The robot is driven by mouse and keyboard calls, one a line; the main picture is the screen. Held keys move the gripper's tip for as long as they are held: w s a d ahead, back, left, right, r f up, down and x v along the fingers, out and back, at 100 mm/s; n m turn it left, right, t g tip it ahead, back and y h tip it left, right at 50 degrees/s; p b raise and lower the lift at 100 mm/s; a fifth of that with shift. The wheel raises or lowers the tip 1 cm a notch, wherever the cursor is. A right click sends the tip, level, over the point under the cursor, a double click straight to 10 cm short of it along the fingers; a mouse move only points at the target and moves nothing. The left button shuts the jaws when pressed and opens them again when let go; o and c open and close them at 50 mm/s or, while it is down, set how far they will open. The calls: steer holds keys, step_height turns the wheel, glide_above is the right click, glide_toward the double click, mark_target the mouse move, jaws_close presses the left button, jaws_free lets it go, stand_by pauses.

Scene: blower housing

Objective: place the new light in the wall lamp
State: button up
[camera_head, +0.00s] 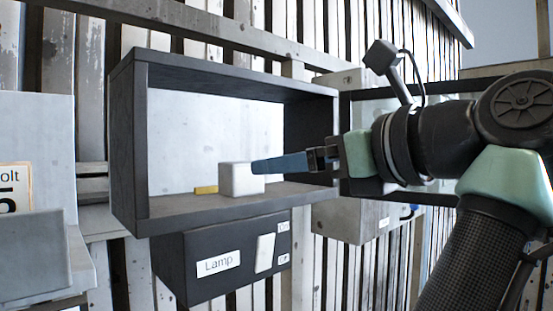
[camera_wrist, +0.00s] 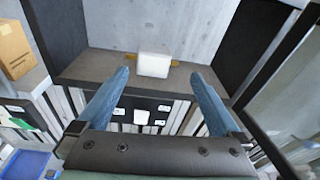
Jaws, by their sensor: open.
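A white block (camera_head: 241,179), perhaps the light, sits inside an open-fronted dark box (camera_head: 128,150) on the wall. The wrist view shows it (camera_wrist: 153,65) on the box floor, with a yellow piece (camera_wrist: 130,59) showing at its sides. My gripper (camera_head: 254,167) reaches in from the right in the head view. Its blue fingers are open and empty. In the wrist view the gripper (camera_wrist: 160,76) has its fingertips either side of the block, apart from it; whether they reach its depth is unclear. A dark unit labelled "Lamp" (camera_head: 218,263) hangs below the box.
The Lamp unit has a white switch (camera_head: 265,252). A grey holder with a "Volt" sign (camera_head: 15,188) is at left. The wrist view shows a brown box (camera_wrist: 14,50) and blue bin (camera_wrist: 26,164).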

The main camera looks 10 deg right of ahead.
steer(key=s+a+n+t+h, duration=0.2)
steer(key=s+n+t+h, duration=0.1)
steer(key=n, duration=0.6)
steer(key=s+a+r+n+t+h, duration=0.1)
steer(key=s+a+n+t+h, duration=0.1)
steer(key=s+n+t, duration=0.4)
steer(key=s+a+r+n+t+h, duration=0.1)
steer(key=s+a+n+t+h, duration=0.2)
steer(key=n, duration=1)
steer(key=s+t+h, duration=0.1)
steer(key=s, duration=0.2)
steer(key=shift+t, duration=0.3)
